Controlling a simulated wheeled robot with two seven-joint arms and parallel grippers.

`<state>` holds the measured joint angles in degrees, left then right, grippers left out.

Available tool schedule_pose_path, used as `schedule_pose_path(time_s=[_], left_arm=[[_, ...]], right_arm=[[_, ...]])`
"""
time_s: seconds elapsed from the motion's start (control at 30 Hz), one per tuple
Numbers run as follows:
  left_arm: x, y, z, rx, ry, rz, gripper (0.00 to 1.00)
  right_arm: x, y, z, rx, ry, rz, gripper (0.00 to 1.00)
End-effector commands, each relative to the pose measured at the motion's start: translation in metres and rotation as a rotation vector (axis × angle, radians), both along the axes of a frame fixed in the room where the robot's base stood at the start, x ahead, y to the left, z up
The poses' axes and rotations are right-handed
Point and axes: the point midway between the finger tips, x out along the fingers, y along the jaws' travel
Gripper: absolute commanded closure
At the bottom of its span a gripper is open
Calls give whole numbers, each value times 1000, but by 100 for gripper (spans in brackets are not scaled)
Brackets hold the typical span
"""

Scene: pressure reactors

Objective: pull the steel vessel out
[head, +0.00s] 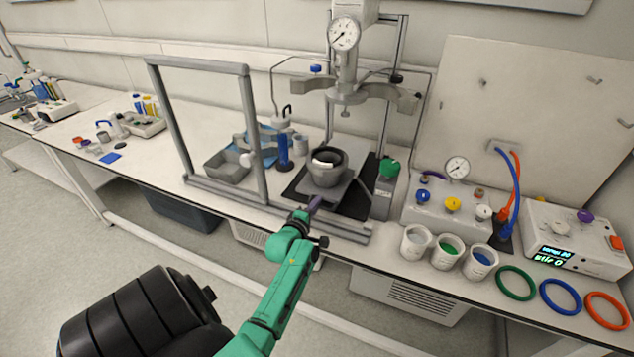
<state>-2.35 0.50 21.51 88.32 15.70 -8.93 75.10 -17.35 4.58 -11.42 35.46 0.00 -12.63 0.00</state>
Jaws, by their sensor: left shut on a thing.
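The grey steel vessel (327,173) stands upright and open-topped on a flat grey plate (340,194), below the reactor head (346,92) with its gauge. A clear gap separates vessel and head. My left gripper (313,207), on the green arm, is at the front edge of the plate. It is shut on a short dark handle that sticks out toward me from the plate; the fingertips are small and partly hidden. My right gripper is not in view.
A grey frame (253,130) stands left of the reactor, its low bar running along the bench front. Cups (415,242), a valve box (447,207) and coloured rings (560,297) fill the right.

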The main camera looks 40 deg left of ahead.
Motion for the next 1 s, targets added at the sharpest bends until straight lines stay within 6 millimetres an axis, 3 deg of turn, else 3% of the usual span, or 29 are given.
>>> schedule_pose_path(time_s=[0.37, 0.4, 0.47, 0.83, 1.0], left_arm=[[-1, -1, -1, -1, 2, -1, 100], [-1, -1, -1, -1, 2, -1, 74], [-1, -1, -1, 0, 1, 0, 55], [-4, -2, 0, 0, 0, 0, 55], [-26, -9, 4, 0, 1, 0, 55]], right_arm=[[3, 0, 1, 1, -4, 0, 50], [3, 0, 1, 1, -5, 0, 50], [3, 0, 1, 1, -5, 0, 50], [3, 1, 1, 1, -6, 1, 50], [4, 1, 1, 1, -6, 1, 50]])
